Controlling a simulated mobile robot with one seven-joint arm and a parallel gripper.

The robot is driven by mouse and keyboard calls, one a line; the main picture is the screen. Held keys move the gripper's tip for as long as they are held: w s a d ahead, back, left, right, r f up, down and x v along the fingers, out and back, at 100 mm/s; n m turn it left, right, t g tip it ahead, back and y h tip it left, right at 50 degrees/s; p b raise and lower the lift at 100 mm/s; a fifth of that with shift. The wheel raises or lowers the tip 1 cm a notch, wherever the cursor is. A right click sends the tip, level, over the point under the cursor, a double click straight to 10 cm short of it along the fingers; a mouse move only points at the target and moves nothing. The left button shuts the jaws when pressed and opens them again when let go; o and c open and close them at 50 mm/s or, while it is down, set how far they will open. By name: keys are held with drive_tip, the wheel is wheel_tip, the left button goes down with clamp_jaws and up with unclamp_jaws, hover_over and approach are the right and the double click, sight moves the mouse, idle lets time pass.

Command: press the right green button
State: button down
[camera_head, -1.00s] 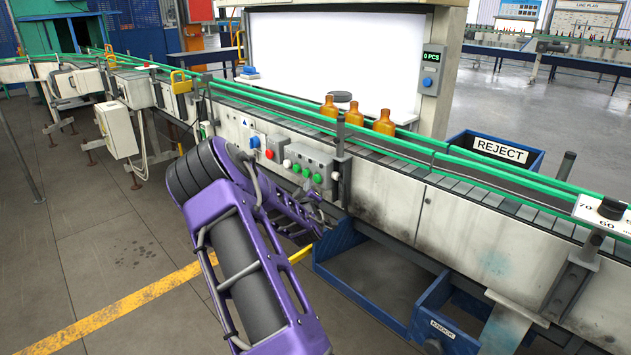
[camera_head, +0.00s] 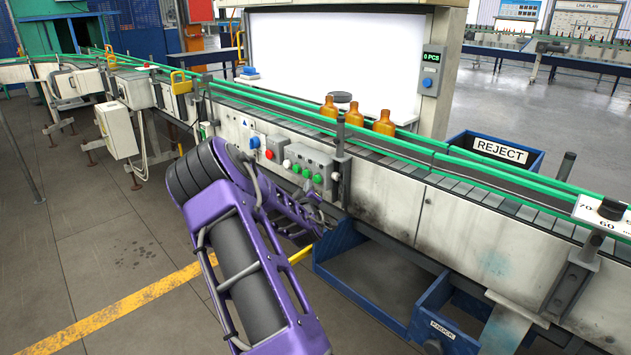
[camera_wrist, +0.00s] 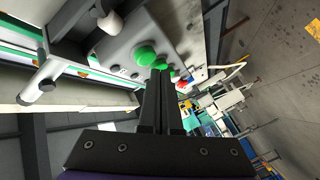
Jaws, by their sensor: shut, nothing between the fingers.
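The right green button (camera_head: 318,178) is the last of three green buttons on the grey control box (camera_head: 309,159) on the conveyor's side. In the wrist view the right green button (camera_wrist: 145,55) looks largest and lies just up and left of my fingertips. Smaller green buttons (camera_wrist: 160,64) show beyond it, partly hidden by the fingers. My gripper (camera_wrist: 160,73) is shut and empty, with its tips close in front of the box. Whether the tips touch anything cannot be told. In the head view the gripper is mostly hidden behind my purple arm, below the box.
A red button (camera_head: 268,155) and a blue button (camera_head: 254,142) sit left of the box. A post (camera_head: 340,150) stands at its right end. Amber bottles (camera_head: 384,123) stand on the conveyor. A blue bin (camera_head: 375,280) lies below right.

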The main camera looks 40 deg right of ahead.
drive_tip(key=shift+d, duration=0.1)
idle(0.7)
drive_tip(key=shift+d+b, duration=0.35)
drive_tip(key=shift+b, duration=0.1)
drive_tip(key=shift+d+b, duration=0.35)
drive_tip(key=shift+d, duration=0.1)
idle(0.6)
drive_tip(key=shift+a, duration=0.85)
drive_tip(key=shift+s+a+b, duration=0.2)
drive_tip(key=shift+a+b, duration=0.3)
drive_tip(key=shift+a, duration=2.05)
